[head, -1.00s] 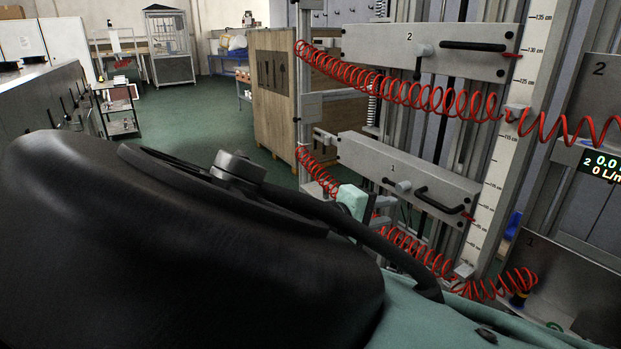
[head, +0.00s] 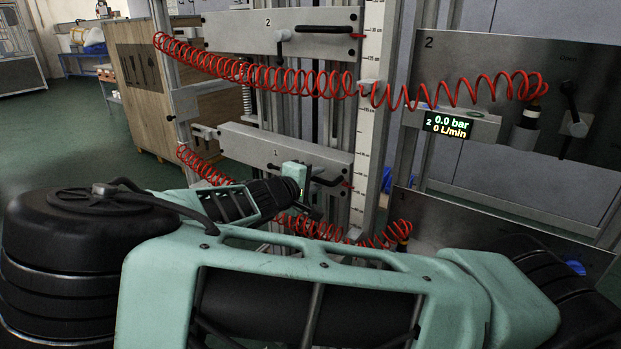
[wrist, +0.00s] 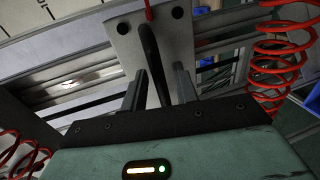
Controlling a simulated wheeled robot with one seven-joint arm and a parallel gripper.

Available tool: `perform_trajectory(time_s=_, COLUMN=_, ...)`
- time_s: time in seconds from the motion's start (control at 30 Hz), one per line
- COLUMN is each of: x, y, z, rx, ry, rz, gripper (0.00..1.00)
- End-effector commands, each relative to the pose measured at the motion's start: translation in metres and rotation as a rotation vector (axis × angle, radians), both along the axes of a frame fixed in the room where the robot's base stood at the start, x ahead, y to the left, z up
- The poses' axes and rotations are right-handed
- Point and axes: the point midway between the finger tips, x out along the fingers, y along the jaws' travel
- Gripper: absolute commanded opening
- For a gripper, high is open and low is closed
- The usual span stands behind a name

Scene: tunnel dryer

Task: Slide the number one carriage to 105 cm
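The number one carriage (head: 240,142) is the lower grey plate marked "1" on the vertical rails. Its black bar handle (head: 330,179) is partly hidden by my gripper (head: 313,196), which is at the plate's right part. A red pointer (head: 347,184) sticks out from the plate's right end towards the white cm scale (head: 364,150); its reading is too small to tell. In the wrist view, the two fingers of my gripper (wrist: 160,82) stand apart on either side of the black handle (wrist: 150,45), with gaps visible. The carriage plate (wrist: 180,45) lies behind it.
The number two carriage (head: 235,30) is above on the same rails. Coiled red hoses (head: 210,65) hang at both carriages and beside my gripper in the wrist view (wrist: 280,70). A panel (head: 480,75) with a readout (head: 447,123) of 0.0 bar stands right. A wooden crate (head: 140,95) stands left.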

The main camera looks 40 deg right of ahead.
Motion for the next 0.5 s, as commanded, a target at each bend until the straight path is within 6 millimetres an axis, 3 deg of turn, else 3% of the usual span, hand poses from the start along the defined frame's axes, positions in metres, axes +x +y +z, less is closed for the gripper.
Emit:
perform_trajectory(time_s=0.37, x=0.0019, y=-0.0051, z=-0.0014, rx=0.001, ry=-0.001, rz=0.0, gripper=0.3)
perform_trajectory(time_s=0.47, x=0.0017, y=-0.005, z=-0.0013, rx=0.001, ry=-0.001, rz=0.0, gripper=0.02)
perform_trajectory(time_s=0.5, x=0.0017, y=-0.005, z=-0.0013, rx=0.001, ry=-0.001, rz=0.0, gripper=0.0)
